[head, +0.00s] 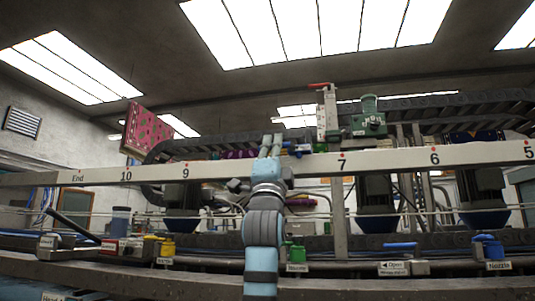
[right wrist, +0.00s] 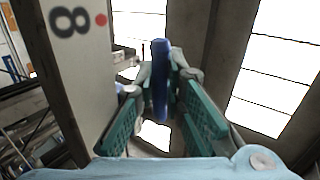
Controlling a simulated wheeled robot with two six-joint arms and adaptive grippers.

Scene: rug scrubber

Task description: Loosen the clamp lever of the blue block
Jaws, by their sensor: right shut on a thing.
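My right gripper (head: 271,143) reaches up in front of the numbered beam, with its fingertips just above the beam's top edge between the 9 and 7 marks. In the right wrist view its two green-padded fingers (right wrist: 165,95) are shut on a blue lever (right wrist: 160,62), which stands upright between them. The rest of the block is hidden behind the gripper and beam. My left gripper is not in view.
The pale numbered beam (head: 400,160) crosses the whole head view; its 8 mark (right wrist: 70,20) is close beside the gripper in the wrist view. A green block (head: 370,122) and a red-handled post (head: 328,115) stand to the right. A pink patterned rug (head: 147,130) hangs left.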

